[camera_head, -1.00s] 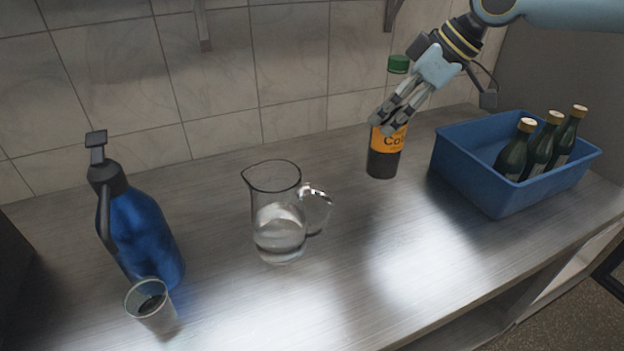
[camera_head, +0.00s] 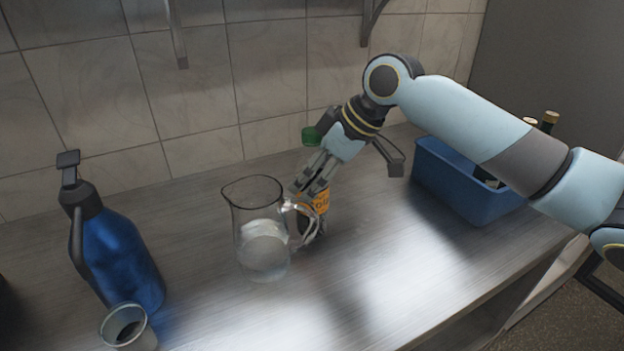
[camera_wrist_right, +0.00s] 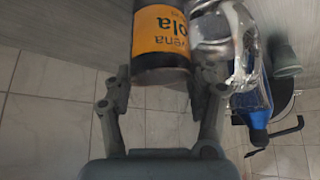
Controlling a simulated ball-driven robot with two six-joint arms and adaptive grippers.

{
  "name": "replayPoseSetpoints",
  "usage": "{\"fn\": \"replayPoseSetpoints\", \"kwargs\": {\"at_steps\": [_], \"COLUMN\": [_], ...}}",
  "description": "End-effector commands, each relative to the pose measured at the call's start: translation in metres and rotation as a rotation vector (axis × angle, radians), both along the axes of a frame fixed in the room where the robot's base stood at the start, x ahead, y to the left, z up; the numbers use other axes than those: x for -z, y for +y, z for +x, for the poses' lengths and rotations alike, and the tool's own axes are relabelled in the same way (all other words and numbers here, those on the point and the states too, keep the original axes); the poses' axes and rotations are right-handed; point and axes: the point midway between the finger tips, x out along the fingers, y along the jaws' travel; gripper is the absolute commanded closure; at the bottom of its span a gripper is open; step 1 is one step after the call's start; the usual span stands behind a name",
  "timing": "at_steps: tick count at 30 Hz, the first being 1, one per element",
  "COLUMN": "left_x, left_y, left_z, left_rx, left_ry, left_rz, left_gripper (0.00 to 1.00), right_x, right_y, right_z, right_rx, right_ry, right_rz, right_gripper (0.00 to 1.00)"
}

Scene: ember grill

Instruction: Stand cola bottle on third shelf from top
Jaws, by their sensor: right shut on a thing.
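In the right wrist view the bottle (camera_wrist_right: 162,38) sits between the fingers of my gripper (camera_wrist_right: 165,82). I cannot tell whether its base touches the counter. My left gripper is not in view. No shelf boards are clearly seen on the wall.
The glass pitcher (camera_head: 256,232) stands very close to the bottle. A blue pump bottle (camera_head: 122,262) and a small cup (camera_head: 127,329) are at the left. A blue tub (camera_head: 440,180) with dark bottles is behind my right arm. Brackets (camera_head: 176,40) hang on the tiled wall.

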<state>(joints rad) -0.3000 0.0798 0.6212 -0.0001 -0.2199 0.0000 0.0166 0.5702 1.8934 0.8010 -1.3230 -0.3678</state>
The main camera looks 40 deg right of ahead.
Motion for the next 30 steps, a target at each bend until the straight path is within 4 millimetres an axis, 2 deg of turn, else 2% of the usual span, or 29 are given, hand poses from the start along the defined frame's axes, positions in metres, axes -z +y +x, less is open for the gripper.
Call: {"fn": "replayPoseSetpoints", "kwargs": {"at_steps": [3, 12, 13, 15, 18, 26, 30], "left_x": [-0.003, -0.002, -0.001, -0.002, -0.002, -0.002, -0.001], "left_y": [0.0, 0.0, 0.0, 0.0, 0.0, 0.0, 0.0], "left_z": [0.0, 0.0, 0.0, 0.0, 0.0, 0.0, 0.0], "left_rx": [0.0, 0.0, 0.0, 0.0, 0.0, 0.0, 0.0], "left_ry": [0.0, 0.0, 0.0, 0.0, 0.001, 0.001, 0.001], "left_rz": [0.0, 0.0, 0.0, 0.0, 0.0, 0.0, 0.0], "left_gripper": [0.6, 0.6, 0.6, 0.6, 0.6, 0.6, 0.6], "right_x": [0.013, 0.016, 0.017, 0.017, 0.016, 0.016, 0.008], "right_y": [0.0, 0.0, 0.0, 0.0, 0.0, 0.0, -0.004], "right_z": [0.0, 0.001, 0.0, 0.0, 0.0, 0.0, -0.003], "right_rx": [0.001, 0.0, 0.001, 0.001, 0.001, 0.001, -0.001], "right_ry": [-0.001, -0.003, -0.001, -0.001, -0.001, -0.001, -0.003], "right_rz": [0.002, -0.001, 0.0, 0.0, 0.0, 0.0, -0.005], "right_gripper": [1.0, 1.0, 0.43, 0.34, 0.21, 0.2, 0.2]}}
